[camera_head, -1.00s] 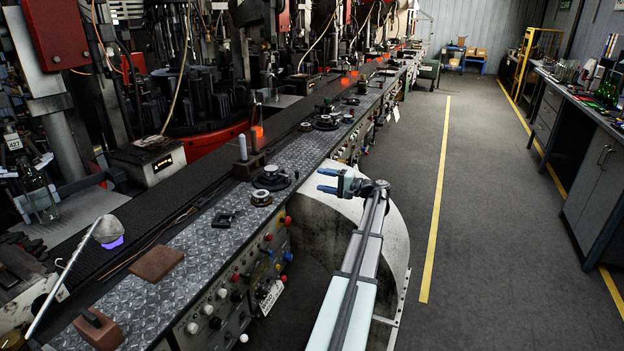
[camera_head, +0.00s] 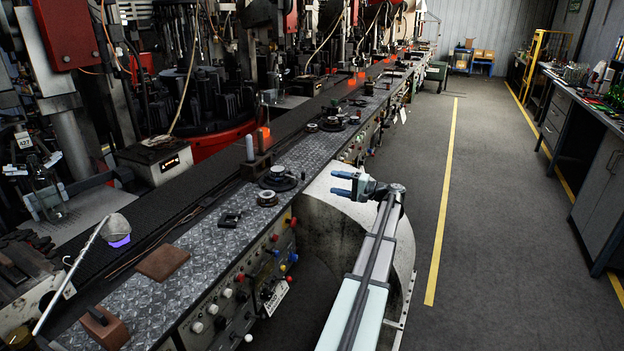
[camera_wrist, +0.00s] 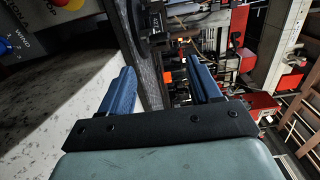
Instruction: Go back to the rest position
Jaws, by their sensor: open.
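My gripper (camera_head: 342,184) is open and empty, with blue fingers pointing left in the head view. It hangs over the white rounded housing beside the metal-plated bench edge, apart from the things on the bench. In the wrist view my gripper (camera_wrist: 160,84) shows its two blue fingers spread wide with nothing between them. The housing's pale speckled surface (camera_wrist: 50,115) lies at the left of that view.
The bench (camera_head: 215,237) carries a brown block (camera_head: 163,262), a round black fixture (camera_head: 278,178) and small metal parts. A rod with a grey head (camera_head: 115,227) lies at left. Glowing orange pieces (camera_head: 265,131) stand farther along. The floor (camera_head: 500,200) at right is clear.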

